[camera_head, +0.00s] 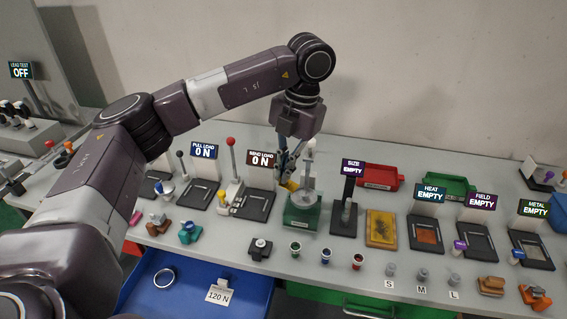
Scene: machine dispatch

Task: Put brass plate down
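My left gripper (289,174) reaches down from its arm over the bench, just behind and left of the green-based stand. A small yellow, brass-coloured plate (289,186) shows at its fingertips, and the fingers look closed on it. The plate is tilted and partly hidden by the fingers and the stand. I cannot tell whether it touches the bench or the stand. The stand has a green block base (303,217) with a grey post and round disc (308,197) on top. My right gripper is not in view.
A black SIZE post (347,206) and a yellow tray (381,229) stand to the right. Small cups (326,257) line the front. An open blue drawer (190,294) lies below the edge.

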